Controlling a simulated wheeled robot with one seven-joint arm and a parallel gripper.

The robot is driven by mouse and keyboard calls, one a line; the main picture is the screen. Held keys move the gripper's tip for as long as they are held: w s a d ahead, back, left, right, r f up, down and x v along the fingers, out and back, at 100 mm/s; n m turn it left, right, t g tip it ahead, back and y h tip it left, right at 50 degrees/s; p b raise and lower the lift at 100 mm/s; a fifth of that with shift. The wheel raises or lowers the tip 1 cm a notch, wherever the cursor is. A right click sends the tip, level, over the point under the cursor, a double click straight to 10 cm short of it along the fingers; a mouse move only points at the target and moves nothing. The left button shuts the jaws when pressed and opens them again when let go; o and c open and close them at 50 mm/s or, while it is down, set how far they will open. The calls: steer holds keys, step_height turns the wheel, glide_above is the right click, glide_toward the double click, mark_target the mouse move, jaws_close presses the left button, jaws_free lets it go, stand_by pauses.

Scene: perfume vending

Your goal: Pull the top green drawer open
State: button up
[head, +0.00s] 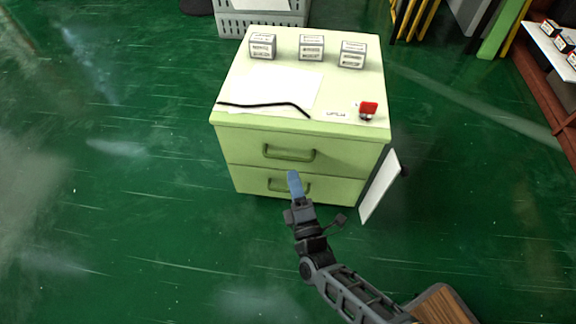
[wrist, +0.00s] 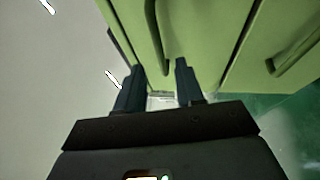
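The top green drawer (head: 237,146) is shut, flush in the front of a pale green cabinet (head: 225,112). Its green bar handle (head: 289,154) is clear in the head view. My gripper (head: 294,174) is in front of the cabinet, overlapping the lower drawer and its handle in that view. In the wrist view my gripper (wrist: 160,66) is open, its two dark fingers apart. The top drawer's handle (wrist: 155,40) runs down the picture between the fingertips, with one finger on either side. I cannot tell whether they touch it.
The lower drawer (head: 245,180) is shut; its handle also shows in the wrist view (wrist: 292,52). On the cabinet top are white boxes (head: 311,47), a paper sheet (head: 275,88) and a red item (head: 368,108). A white panel (head: 379,187) stands at the right. Green floor is clear at left.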

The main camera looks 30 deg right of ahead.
mark_target(279, 150)
steer(key=b+x, duration=0.1)
steer(key=x, duration=0.5)
jaws_close()
stand_by(0.3)
stand_by(0.4)
